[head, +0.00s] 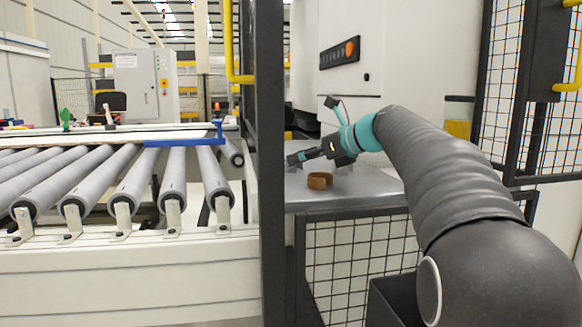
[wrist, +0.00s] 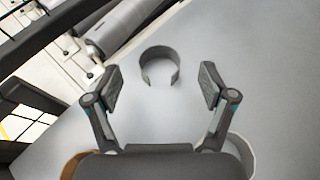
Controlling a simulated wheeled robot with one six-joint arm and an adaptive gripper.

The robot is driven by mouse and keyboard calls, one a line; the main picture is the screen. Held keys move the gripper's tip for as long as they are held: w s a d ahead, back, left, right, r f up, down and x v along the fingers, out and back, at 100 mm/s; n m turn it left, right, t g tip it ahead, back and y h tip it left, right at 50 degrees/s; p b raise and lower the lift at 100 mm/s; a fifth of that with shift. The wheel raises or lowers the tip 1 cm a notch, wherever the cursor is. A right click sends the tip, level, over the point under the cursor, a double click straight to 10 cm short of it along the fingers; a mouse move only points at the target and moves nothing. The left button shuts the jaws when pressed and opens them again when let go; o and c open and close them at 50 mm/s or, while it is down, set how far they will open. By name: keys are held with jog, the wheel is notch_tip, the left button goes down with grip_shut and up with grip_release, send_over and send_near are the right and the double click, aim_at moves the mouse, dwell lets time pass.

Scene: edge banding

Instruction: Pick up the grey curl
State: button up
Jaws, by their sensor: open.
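The grey curl (wrist: 146,57) is an open ring of thin strip standing on the grey table in the wrist view, its gap toward my gripper. My gripper (wrist: 160,80) is open and empty, its two fingers spread wide on either side of the line to the curl. The curl lies just beyond the fingertips, roughly centred between them, and does not look touched. In the head view my gripper (head: 294,158) hangs low over the table near the dark post. I cannot make out the grey curl there.
A brown curl (head: 319,181) stands on the grey table (head: 350,190); a brown piece shows at lower left in the wrist view (wrist: 71,166). A pale curl (wrist: 245,151) is partly hidden at lower right. Rollers (wrist: 117,27) and a dark post (head: 270,120) border the table's left.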

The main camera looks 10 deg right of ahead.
jog(key=x, duration=0.4)
jog(key=shift+w+a+f, duration=0.2)
jog(key=shift+w+a, duration=0.05)
jog(key=c, duration=0.9)
jog(key=shift+o, duration=0.2)
